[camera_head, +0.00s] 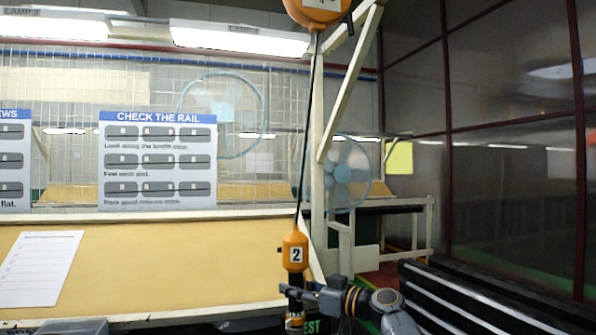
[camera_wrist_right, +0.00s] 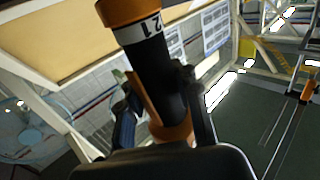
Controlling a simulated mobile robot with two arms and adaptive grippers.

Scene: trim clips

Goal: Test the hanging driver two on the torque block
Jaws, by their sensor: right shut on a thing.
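Driver two (camera_head: 295,243), with an orange body, a white label "2" and a dark lower part, hangs upright on a cable at the lower middle of the head view. Its cable runs up to an orange balancer (camera_head: 318,12). My right gripper (camera_head: 297,294) reaches in from the right and is shut around the driver's dark part. In the right wrist view, the fingers of my right gripper (camera_wrist_right: 155,80) sit on both sides of the driver's black grip (camera_wrist_right: 150,62). A green label ending in "EST" (camera_head: 311,326) shows just below; the torque block itself cannot be made out. My left gripper is not in view.
A tan bench top (camera_head: 170,265) with a white sheet (camera_head: 40,265) lies left of the driver. A "CHECK THE RAIL" board (camera_head: 157,160) stands at its back. A pale post (camera_head: 318,150) rises behind the cable. Black rails (camera_head: 470,300) lie at the lower right.

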